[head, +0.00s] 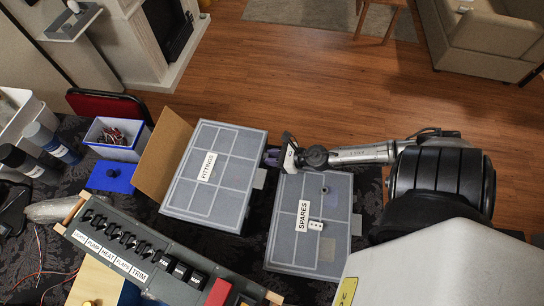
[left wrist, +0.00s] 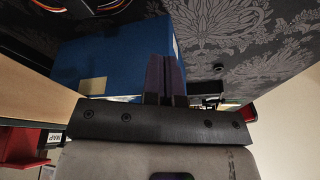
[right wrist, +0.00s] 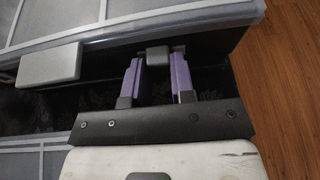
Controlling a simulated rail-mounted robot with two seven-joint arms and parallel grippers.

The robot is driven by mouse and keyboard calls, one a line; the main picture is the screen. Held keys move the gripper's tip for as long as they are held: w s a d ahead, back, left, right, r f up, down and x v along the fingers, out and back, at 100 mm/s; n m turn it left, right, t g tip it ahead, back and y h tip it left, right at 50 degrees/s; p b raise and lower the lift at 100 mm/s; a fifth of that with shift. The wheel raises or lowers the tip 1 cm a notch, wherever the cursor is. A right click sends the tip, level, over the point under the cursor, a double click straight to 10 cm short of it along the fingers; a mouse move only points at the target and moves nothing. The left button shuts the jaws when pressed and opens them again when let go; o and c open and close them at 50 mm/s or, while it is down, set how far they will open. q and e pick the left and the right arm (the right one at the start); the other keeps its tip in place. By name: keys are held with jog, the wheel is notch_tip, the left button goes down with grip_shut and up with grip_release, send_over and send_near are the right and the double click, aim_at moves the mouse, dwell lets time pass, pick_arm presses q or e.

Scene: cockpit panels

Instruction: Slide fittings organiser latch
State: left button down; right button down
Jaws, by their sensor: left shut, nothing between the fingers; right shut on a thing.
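The fittings organiser (head: 190,192), a grey box with a clear gridded lid and a FITTINGS label, lies at the centre of the head view. My right gripper (head: 271,157) is at its right side, near the far end. In the right wrist view, its purple fingers (right wrist: 156,75) are on either side of a small grey latch (right wrist: 156,56) on the organiser's edge. A second, wider grey latch (right wrist: 48,65) sits to the left on that edge; it also shows in the head view (head: 260,178). My left gripper (left wrist: 165,78) is shut and empty, near a blue box.
A switch panel (head: 150,256) stands in front, an open cardboard flap (head: 162,158) to the left. A blue-and-white bin (head: 117,140) and bottles stand farther left.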

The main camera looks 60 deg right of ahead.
jog(key=shift+a+r+p, duration=0.15)
jog(key=shift+a+p, duration=0.1)
jog(key=shift+p, duration=0.05)
jog(key=shift+s+a+p, duration=0.25)
jog(key=shift+a+p, duration=0.45)
jog(key=shift+a, duration=0.25)
jog(key=shift+s+a, duration=0.1)
jog(key=shift+a, duration=0.1)
jog(key=c, duration=1)
grip_release()
jog(key=shift+o, duration=0.2)
jog(key=shift+s+d, duration=0.1)
